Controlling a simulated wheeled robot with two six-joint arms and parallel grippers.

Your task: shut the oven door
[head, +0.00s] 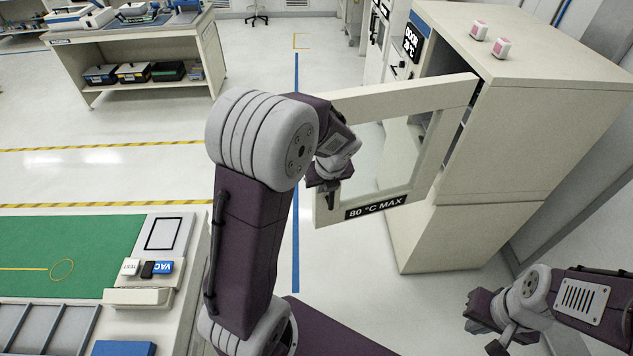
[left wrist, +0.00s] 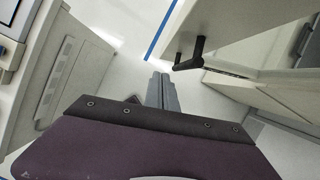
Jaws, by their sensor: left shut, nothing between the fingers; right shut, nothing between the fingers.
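The oven (head: 510,145) stands at the right in the head view. Its door (head: 405,97), a pale frame around a window with an "80 °C MAX" label, stands wide open, swung out to the left. My left gripper (head: 326,188) is at the door's free edge, partly hidden by my arm. In the left wrist view its fingers (left wrist: 162,92) are shut and empty, with a visible gap to the black door handle (left wrist: 188,57), which is up and right of them on the door (left wrist: 228,25). My right gripper (head: 497,346) is low at the right, shut and empty, partly out of frame.
Two small pink-and-white blocks (head: 490,38) sit on the oven's top. A workbench with a green mat (head: 70,250) stands at the left front. Another bench (head: 135,50) is at the back left. The floor (head: 110,177) between them is clear.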

